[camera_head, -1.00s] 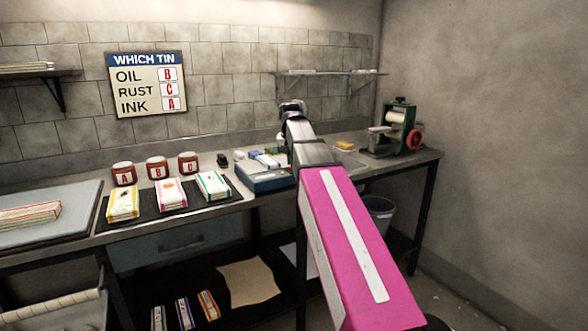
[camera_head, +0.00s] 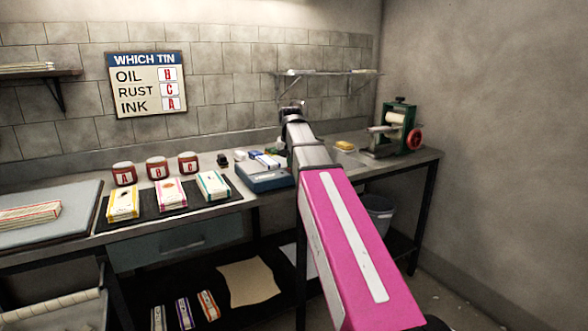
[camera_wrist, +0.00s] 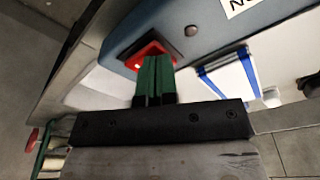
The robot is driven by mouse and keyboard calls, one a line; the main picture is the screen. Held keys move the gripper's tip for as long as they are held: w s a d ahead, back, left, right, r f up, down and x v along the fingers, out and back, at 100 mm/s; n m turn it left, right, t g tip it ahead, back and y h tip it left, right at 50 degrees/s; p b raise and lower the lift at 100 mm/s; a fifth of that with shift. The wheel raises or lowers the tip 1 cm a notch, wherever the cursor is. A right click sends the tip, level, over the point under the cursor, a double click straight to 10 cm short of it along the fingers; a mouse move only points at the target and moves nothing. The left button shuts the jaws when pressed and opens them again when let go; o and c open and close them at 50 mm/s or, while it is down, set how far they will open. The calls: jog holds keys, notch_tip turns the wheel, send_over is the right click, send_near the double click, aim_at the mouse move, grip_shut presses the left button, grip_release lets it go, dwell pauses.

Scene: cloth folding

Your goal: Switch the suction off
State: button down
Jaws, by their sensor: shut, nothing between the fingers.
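A blue box (camera_head: 258,181) sits on the bench, left of my pink arm; my arm hides its right end. In the wrist view the blue box (camera_wrist: 200,28) fills the upper middle, with a red switch (camera_wrist: 148,48) in a dark surround near its rounded corner. My gripper (camera_wrist: 156,60) has green fingers, closed together and empty, with their tips right at the red switch. They cover part of it, and I cannot tell whether they touch it or which way it is set. In the head view my fingers are hidden behind the arm.
A blue-and-white pack (camera_wrist: 232,78) lies beside the box. Tins (camera_head: 157,168) and card stacks (camera_head: 168,194) stand to the left. A green press with a red wheel (camera_head: 397,130) stands at the right end. A sign (camera_head: 147,84) hangs on the wall.

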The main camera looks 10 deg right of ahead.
jog(key=shift+r, duration=3.45)
